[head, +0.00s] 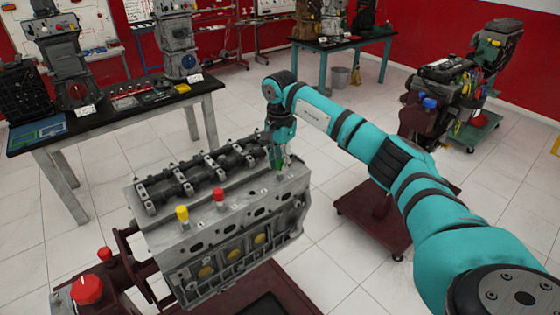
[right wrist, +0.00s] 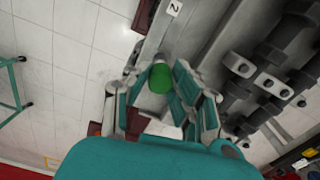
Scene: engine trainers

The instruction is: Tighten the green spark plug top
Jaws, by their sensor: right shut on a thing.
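A grey engine block (head: 222,235) stands on a dark red stand, with camshafts along its top. My right gripper (head: 279,162) points down at the far right end of the block's top. It is shut on the green spark plug top (right wrist: 160,78), which sits between its fingers in the right wrist view; the gripper (right wrist: 165,95) hides part of it. In the head view only a little green (head: 278,158) shows between the fingers. A red plug top (head: 219,195) and a yellow plug top (head: 182,213) stand upright on the same face. My left gripper is not in view.
A workbench (head: 118,118) with engine parts stands behind at the left, and another table (head: 340,42) at the back. A second engine (head: 440,95) is at the right. A red knob (head: 87,290) is on the near stand. The tiled floor between is mostly clear.

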